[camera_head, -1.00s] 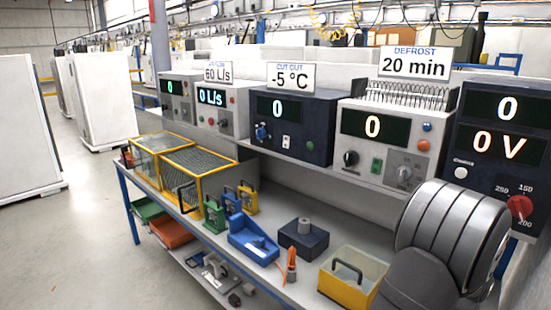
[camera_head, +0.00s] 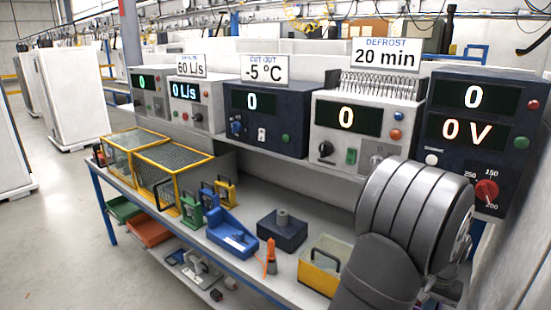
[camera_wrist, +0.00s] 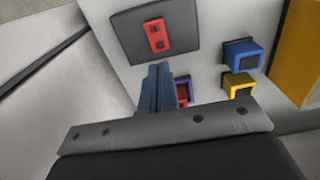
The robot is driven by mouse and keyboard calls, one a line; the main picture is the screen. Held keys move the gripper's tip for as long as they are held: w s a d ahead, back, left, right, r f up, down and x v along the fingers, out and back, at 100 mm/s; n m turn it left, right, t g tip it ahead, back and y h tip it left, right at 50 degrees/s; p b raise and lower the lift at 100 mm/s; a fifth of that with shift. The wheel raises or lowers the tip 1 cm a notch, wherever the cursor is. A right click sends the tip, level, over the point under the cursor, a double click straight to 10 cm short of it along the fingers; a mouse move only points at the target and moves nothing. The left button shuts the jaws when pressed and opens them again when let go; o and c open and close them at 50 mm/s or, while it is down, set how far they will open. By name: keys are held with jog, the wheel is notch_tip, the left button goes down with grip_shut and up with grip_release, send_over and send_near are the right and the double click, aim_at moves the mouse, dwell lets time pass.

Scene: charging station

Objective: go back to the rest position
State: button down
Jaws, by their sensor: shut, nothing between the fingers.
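My gripper (camera_wrist: 157,72) shows in the wrist view with its two blue-grey fingers shut together and nothing between them. It points toward a pale surface that carries a dark square plate (camera_wrist: 125,38) with a red piece on it. The fingertips appear just below that plate in the picture; the gap in depth is hard to tell. In the head view my grey arm (camera_head: 415,215) stands at the right in front of the bench, and the gripper itself is out of sight there.
The bench (camera_head: 330,212) bears a blue tray (camera_head: 230,235), a dark block (camera_head: 282,232), an orange tool (camera_head: 270,258) and a yellow-edged box (camera_head: 322,265). Display units (camera_head: 262,115) line the shelf above. In the wrist view, a blue block (camera_wrist: 242,54) and a yellow block (camera_wrist: 238,84) lie right of the fingers.

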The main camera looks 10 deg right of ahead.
jog(key=s+a+r, duration=0.2)
jog(key=r, duration=1)
jog(key=s+a+r+t+h, duration=0.1)
jog(key=s+a+r, duration=0.1)
jog(key=r, duration=1)
jog(key=shift+d+f, duration=0.1)
jog(key=w+d+f, duration=0.2)
jog(key=f, duration=0.8)
jog(key=w+d+f, duration=0.1)
jog(key=w+f, duration=0.1)
jog(key=f, duration=0.8)
jog(key=shift+d+g+y, duration=0.4)
jog(key=shift+r, duration=0.1)
